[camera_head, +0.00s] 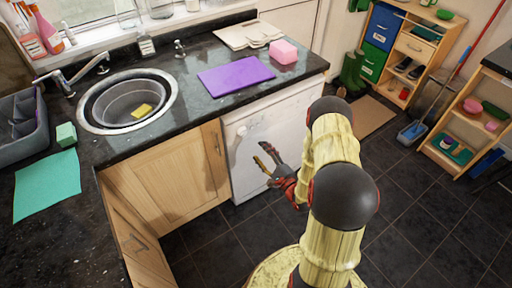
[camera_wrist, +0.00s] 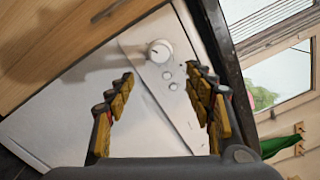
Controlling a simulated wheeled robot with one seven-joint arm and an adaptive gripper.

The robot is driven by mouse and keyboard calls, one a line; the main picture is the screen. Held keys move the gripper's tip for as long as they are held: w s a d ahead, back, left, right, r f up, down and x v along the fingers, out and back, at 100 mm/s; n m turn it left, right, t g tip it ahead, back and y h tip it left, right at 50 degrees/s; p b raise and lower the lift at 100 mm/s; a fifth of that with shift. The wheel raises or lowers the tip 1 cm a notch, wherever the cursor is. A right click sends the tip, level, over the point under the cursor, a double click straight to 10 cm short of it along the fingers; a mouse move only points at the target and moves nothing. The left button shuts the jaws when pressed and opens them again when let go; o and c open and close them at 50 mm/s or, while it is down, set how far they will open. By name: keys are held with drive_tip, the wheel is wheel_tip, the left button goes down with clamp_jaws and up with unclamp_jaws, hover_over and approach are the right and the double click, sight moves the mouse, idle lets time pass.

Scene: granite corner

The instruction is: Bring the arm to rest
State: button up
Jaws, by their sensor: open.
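My gripper (camera_head: 268,161) is open and empty in the head view, in front of the white dishwasher (camera_head: 250,170) and below the countertop edge. The arm is bent, with its elbow toward the camera. In the wrist view my gripper (camera_wrist: 160,112) shows its two yellow and black fingers spread apart with nothing between them. Beyond them is the white appliance front (camera_wrist: 95,110) with a round knob (camera_wrist: 159,51) and small buttons. I cannot tell the exact gap between the fingertips and that front.
The dark granite counter (camera_head: 190,110) carries a sink (camera_head: 128,101), a purple board (camera_head: 236,76), a pink block (camera_head: 283,51) and a teal sheet (camera_head: 46,184). Wooden shelves (camera_head: 408,50) stand at the back right. A broom and dustpan (camera_head: 412,132) are nearby. Dark floor tiles (camera_head: 410,215) at right are clear.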

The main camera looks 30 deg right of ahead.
drive_tip(key=shift+s, duration=0.45)
idle(0.3)
